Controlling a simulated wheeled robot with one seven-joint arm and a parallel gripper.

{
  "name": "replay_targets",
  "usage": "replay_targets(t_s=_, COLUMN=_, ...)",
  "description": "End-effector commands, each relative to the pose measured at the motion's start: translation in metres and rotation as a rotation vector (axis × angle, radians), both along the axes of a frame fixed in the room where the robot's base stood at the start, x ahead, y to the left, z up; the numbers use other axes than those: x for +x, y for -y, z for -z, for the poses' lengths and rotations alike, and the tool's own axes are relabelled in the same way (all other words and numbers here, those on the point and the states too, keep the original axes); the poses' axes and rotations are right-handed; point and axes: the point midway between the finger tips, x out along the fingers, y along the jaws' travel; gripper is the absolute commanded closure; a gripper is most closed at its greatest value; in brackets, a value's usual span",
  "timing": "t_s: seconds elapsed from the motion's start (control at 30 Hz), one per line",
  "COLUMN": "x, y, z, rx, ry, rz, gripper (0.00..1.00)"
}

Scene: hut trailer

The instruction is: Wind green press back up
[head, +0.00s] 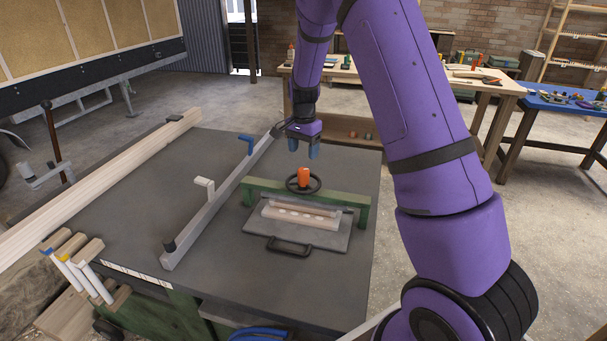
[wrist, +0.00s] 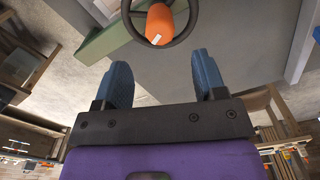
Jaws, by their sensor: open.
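The green press (head: 262,194) stands on the dark table, its green beam spanning a tray. A black handwheel (head: 317,184) with an orange knob (head: 304,176) sits on top of the beam. Under the beam lies a pale slab (head: 300,214) on a grey tray (head: 252,218) with a dark handle. My gripper (head: 304,152) hangs above and behind the wheel, apart from it. In the wrist view, my gripper (wrist: 165,82) has its blue fingers spread and nothing between them. The orange knob (wrist: 160,22) and wheel (wrist: 187,30) lie just beyond the fingertips.
A long grey fence (head: 215,205) runs across the table left of the press, with a white clamp (head: 204,187) and a blue one (head: 246,141). Long timber (head: 90,190) lies along the left edge. Clamps (head: 78,268) lie at the front left corner. Workbenches stand behind.

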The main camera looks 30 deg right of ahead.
Motion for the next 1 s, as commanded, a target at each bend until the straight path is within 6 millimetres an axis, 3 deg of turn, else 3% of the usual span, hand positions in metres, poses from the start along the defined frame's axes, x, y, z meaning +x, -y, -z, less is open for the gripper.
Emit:
replay_targets(t_s=0.3, x=-0.001, y=0.000, z=0.057, rx=0.001, ry=-0.004, rz=-0.002, gripper=0.36)
replay_targets(t_s=0.5, x=-0.001, y=0.000, z=0.082, rx=0.000, ry=-0.002, rz=-0.002, gripper=0.36)
replay_targets(t_s=0.93, x=0.000, y=0.000, z=0.091, rx=0.000, ry=0.000, rz=-0.002, gripper=0.36)
replay_targets(t_s=0.97, x=0.000, y=0.000, z=0.091, rx=0.000, ry=0.000, rz=-0.003, gripper=0.38)
replay_targets(t_s=1.0, x=0.000, y=0.000, z=0.091, rx=0.000, ry=0.000, rz=-0.003, gripper=0.47)
